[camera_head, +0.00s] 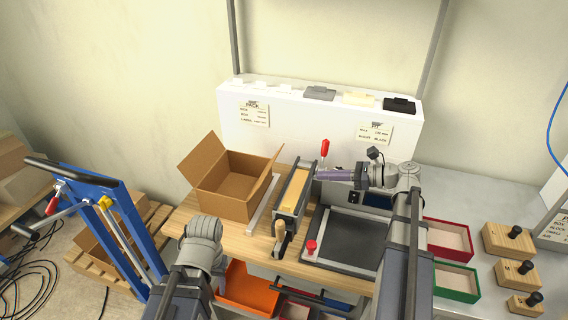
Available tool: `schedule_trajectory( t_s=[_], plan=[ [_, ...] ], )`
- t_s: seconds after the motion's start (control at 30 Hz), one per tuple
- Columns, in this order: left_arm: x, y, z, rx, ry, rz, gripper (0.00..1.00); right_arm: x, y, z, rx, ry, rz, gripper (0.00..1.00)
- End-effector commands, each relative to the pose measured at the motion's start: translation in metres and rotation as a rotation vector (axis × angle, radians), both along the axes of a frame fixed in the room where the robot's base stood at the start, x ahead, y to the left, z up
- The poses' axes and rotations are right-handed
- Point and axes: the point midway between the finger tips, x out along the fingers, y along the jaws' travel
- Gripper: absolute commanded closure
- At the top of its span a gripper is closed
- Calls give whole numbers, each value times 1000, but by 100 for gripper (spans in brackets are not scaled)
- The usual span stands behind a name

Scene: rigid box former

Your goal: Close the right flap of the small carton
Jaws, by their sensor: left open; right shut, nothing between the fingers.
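The small carton (228,192) is a brown open-topped box on the wooden bench top, left of centre. Its left flap (203,160) stands up and leans outward. Its right flap (263,190) is raised along the right side, so the top is open. My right gripper (319,174) is shut and empty, pointing left. It is to the right of the carton, apart from it, above the far end of the metal-sided holder. My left arm ends in view at a rounded grey joint in front of the carton; its gripper fingers do not show.
A long metal-sided holder (296,188) with a wooden handle stands between the carton and a dark framed plate (350,240). A red-handled lever (325,149) rises behind. A white ledge (320,117) closes off the back. Red and green bins stand right.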

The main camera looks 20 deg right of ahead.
Motion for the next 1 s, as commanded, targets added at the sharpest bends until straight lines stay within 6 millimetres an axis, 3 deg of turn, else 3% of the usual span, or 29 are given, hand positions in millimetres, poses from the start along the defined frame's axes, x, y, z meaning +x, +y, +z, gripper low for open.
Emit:
schedule_trajectory(
  t_s=[0.17,0.6,0.7,1.0],
  plan=[
    [0,0,-5,0,0,0,50,7,12,-6,-1,0,3,100],
    [0,0,-28,0,0,0,50,54,81,-29,-3,0,6,100],
    [0,0,-14,0,0,0,50,62,92,-15,-3,0,5,100],
    [0,0,-6,0,0,0,50,73,109,-6,-3,-1,3,100]
  ],
)
